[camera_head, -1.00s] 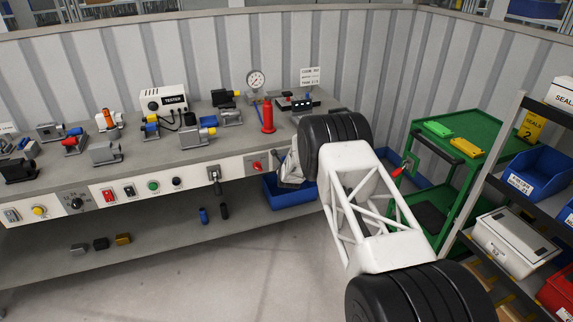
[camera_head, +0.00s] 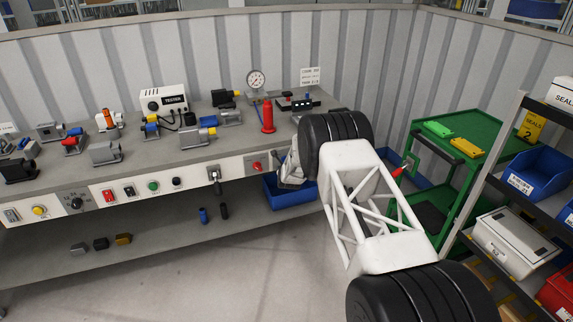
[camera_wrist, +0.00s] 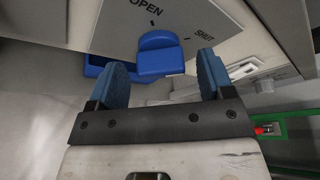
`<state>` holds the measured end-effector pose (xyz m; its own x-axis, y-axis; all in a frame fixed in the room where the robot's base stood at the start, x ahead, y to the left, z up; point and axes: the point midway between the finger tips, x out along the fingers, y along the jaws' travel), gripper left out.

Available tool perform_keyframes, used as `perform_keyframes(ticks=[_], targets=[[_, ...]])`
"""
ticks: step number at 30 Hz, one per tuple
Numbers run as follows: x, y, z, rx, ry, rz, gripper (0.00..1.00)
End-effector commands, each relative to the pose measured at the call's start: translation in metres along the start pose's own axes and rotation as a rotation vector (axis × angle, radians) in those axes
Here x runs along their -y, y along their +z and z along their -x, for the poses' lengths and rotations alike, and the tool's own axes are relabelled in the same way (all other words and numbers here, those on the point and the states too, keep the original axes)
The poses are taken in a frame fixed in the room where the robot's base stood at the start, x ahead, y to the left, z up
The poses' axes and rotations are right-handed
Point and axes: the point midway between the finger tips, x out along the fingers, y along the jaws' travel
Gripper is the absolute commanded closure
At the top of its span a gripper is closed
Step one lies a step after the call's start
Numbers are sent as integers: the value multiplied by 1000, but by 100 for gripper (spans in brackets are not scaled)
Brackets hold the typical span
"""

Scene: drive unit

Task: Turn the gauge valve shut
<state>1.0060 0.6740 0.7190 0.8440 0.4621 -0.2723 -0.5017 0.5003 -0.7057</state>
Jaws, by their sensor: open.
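The valve's blue handle (camera_wrist: 160,56) shows in the wrist view, on a light panel (camera_wrist: 205,18) printed OPEN and SHUT. Its upper end lies below the small mark under OPEN; the SHUT mark is to its upper right. My gripper (camera_wrist: 160,65) is open, with one blue finger left of the handle and one right of it. I see a gap on both sides and no contact. In the head view my gripper (camera_head: 285,170) is at the bench's front panel, and my arm hides the handle. A round pressure gauge (camera_head: 256,80) stands on the bench top.
A red switch (camera_head: 257,166) sits on the front panel just left of my gripper. A blue bin (camera_head: 285,197) is below the panel. A green cart (camera_head: 480,135) and a shelf rack (camera_head: 508,130) stand to the right of my arm.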

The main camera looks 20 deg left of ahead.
Motion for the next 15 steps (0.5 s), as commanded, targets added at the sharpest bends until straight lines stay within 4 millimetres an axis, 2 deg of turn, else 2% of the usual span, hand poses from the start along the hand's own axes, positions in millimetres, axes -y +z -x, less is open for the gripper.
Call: perform_keyframes(ticks=[15], targets=[[1, 1, 43, 1, -1, 0, 26]])
